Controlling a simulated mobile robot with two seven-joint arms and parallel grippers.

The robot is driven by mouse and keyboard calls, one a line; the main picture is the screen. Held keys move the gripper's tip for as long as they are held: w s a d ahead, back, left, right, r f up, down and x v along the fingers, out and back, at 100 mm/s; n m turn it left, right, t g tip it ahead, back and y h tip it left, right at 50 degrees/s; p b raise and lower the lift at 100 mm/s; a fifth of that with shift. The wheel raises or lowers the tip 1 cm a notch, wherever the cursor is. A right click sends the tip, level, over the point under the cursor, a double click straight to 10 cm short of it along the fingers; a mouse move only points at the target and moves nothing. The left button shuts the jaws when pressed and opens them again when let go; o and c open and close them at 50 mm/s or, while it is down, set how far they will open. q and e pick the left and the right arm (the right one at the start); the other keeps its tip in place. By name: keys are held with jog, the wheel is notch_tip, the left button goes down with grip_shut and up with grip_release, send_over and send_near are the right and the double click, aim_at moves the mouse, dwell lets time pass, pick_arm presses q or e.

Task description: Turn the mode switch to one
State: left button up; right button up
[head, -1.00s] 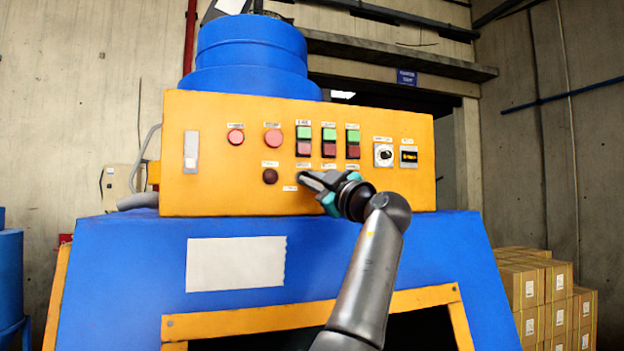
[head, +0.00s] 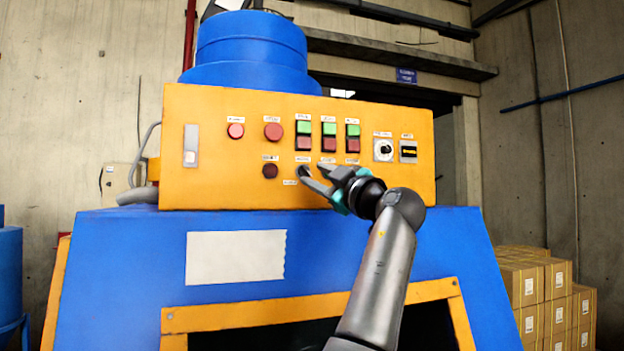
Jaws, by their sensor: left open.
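The yellow control panel (head: 230,190) faces me on the blue machine. A small dark switch knob (head: 304,171) sits in its lower row, under the leftmost green and red button pair. My left gripper (head: 312,176) is open in front of the panel, with its fingers apart and their tips close to this knob. I cannot tell whether they touch it. Part of the lower row behind the gripper is hidden. Another rotary switch (head: 384,150) with a white plate is at the panel's right. The labels are too small to read. My right gripper is not in view.
A dark red round button (head: 270,171) is just left of the knob. Two red buttons and several green and red button pairs (head: 328,137) are above. A black and yellow switch (head: 408,152) is at the far right. Cardboard boxes (head: 545,290) stand lower right.

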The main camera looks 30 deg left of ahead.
pick_arm(q)
jog(key=b+v, duration=0.4)
jog(key=v, duration=0.8)
jog(key=shift+s+d, duration=0.2)
jog(key=shift+d, duration=0.1)
jog(key=shift+f, duration=0.1)
